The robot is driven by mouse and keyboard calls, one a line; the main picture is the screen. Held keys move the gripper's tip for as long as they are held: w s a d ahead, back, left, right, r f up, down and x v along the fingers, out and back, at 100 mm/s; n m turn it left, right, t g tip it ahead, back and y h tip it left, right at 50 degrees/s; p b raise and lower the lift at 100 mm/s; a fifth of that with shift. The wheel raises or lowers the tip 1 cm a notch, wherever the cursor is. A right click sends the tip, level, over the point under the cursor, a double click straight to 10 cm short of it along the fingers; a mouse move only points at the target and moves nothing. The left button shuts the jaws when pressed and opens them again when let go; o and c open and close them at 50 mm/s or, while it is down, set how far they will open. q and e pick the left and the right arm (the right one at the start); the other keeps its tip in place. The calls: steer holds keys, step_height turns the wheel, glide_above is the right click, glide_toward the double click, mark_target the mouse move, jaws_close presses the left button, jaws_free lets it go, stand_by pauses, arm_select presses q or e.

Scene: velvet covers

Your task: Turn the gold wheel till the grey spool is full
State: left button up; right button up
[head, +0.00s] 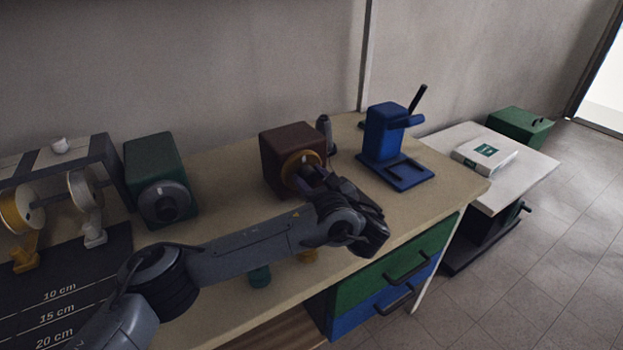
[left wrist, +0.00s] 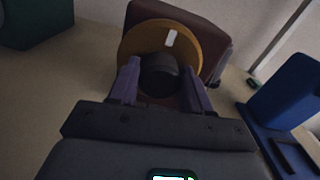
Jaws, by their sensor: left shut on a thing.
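The gold wheel (head: 302,158) is on the front of a dark red box (head: 278,145) on the bench. In the left wrist view the gold wheel (left wrist: 208,42) has a white mark near its top and a dark round hub (left wrist: 158,76) in its middle. My left gripper (head: 312,180) is at the wheel, and its purple fingers (left wrist: 160,72) are shut on the hub from both sides. The grey spool (head: 84,190) hangs in a rack at the far left; how full it is cannot be made out. My right gripper is out of view.
A yellow spool (head: 20,208) hangs beside the grey one, above a dark board with centimetre marks (head: 60,285). A green box with a grey wheel (head: 160,180) stands left of the red box. A blue press (head: 388,145) stands right. A white side table (head: 525,165) carries a book.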

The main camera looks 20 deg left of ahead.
arm_select(q)
steer(key=shift+r+p, duration=0.2)
steer(key=shift+p, duration=0.35)
steer(key=m+p, duration=0.8)
steer(key=p, duration=0.5)
steer(key=shift+d+r, duration=0.1)
steer(key=m+p, duration=0.2)
steer(key=m, duration=0.1)
steer(key=shift+w+m+p, duration=0.1)
steer(key=shift+m+p, duration=0.3)
steer(key=m, duration=0.1)
steer(key=m+p, duration=0.1)
steer(key=shift+f+m, duration=0.25)
steer(key=shift+m, duration=0.15)
steer(key=m, duration=0.3)
steer(key=shift+f+m, duration=0.1)
steer(key=shift+m, duration=0.2)
steer(key=m, duration=0.2)
steer(key=shift+f+m, duration=0.1)
steer(key=shift+m, duration=0.2)
steer(key=m+b, duration=0.1)
steer(key=m, duration=0.3)
steer(key=shift+m, duration=0.3)
steer(key=m, duration=0.2)
steer(key=shift+m, duration=0.3)
steer(key=shift+f+m, duration=0.1)
steer(key=shift+m, duration=1.3)
